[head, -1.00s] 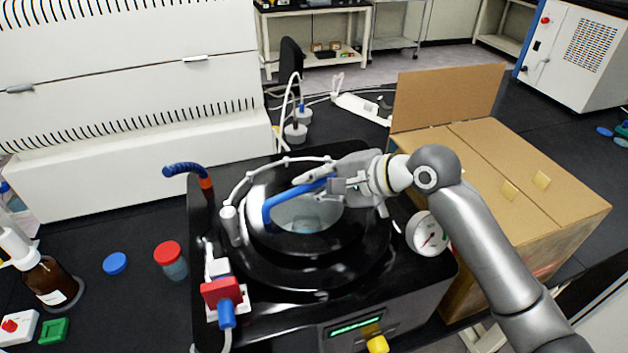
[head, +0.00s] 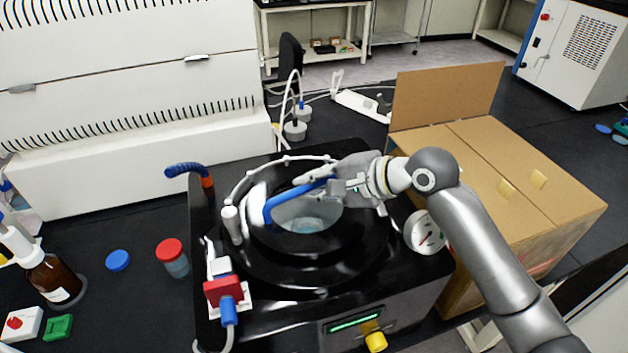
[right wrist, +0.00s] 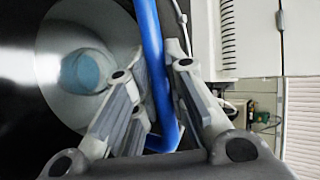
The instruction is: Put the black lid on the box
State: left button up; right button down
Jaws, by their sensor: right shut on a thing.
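The black freeze dryer box (head: 270,335) stands on the bench. On its top is a broad, round, glossy black part (head: 365,262) with a pale, bowl-like opening in its middle; I cannot tell where lid and box part. A bent blue bar (head: 283,202) spans this round part. My right gripper (head: 325,182) is shut on the blue bar, above the right side of the opening. In the right wrist view the blue bar (right wrist: 152,45) runs between my two fingers (right wrist: 152,72). A pale disc (right wrist: 52,85) lies left of them. My left gripper is not in view.
A pressure gauge (head: 424,232) sits beside the round part. A red-capped jar (head: 172,257), blue cap (head: 117,260) and brown bottle (head: 50,278) stand on the left. A white cabinet (head: 130,120) is behind.

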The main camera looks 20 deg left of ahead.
jog(key=shift+f, duration=0.65)
dwell(1.1)
jog(key=c, duration=1.4)
grip_release()
jog(key=shift+f, duration=0.15)
jog(key=v, duration=1.2)
